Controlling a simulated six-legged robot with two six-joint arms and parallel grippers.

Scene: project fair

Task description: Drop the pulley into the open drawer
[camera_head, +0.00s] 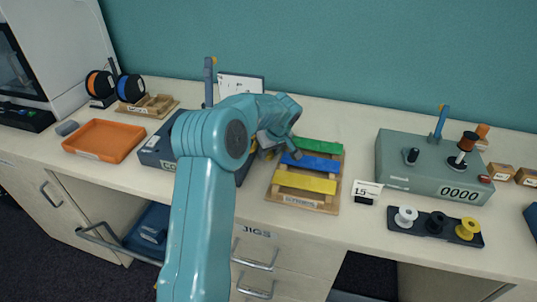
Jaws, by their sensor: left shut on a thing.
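My left arm rises from the bottom and bends over the bench. Its gripper (275,148) points down between the dark blue-grey box (158,152) and the frame of coloured strips. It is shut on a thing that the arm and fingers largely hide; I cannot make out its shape. A bit of yellow shows beside the fingers, and I cannot tell whether it is held. No pulley can be clearly identified. An open drawer (122,247) with a blue inside juts out below the bench at lower left. My right gripper is not in view.
A wooden frame (272,190) holds green, blue and yellow strips. An orange tray (68,148) lies at left. A grey-green counter box (397,172) with knobs and a black holder (400,226) with white, black and yellow spools stand at right. Closed drawers lie below the bench.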

